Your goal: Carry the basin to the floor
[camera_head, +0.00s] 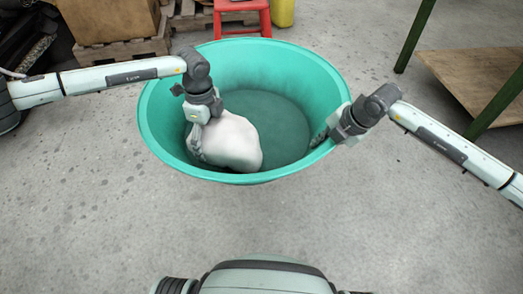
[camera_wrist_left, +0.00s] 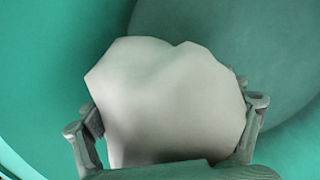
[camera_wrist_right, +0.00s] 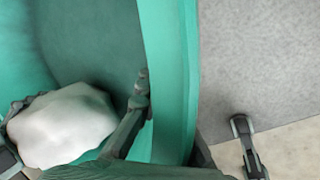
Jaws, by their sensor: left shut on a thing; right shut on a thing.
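The big round green basin (camera_head: 165,100) is in the middle of the head view, upright and open at the top. A white, rounded, soft-looking lump (camera_head: 235,142) lies inside it at the near left. My left gripper (camera_head: 205,118) reaches into the basin and is shut on the white lump, with a finger on each side of it (camera_wrist_left: 165,100). My right gripper (camera_head: 337,130) is shut on the basin's right rim (camera_wrist_right: 172,70), one finger inside the wall and one outside. I cannot tell whether the basin's bottom touches the floor.
Bare grey concrete floor (camera_head: 90,190) lies around the basin. Behind it are a cardboard box (camera_head: 108,18) on a wooden pallet (camera_head: 120,50), a red stool (camera_head: 240,14) and a yellow container (camera_head: 283,12). A green-legged rack with a wooden shelf (camera_head: 470,75) stands at the right.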

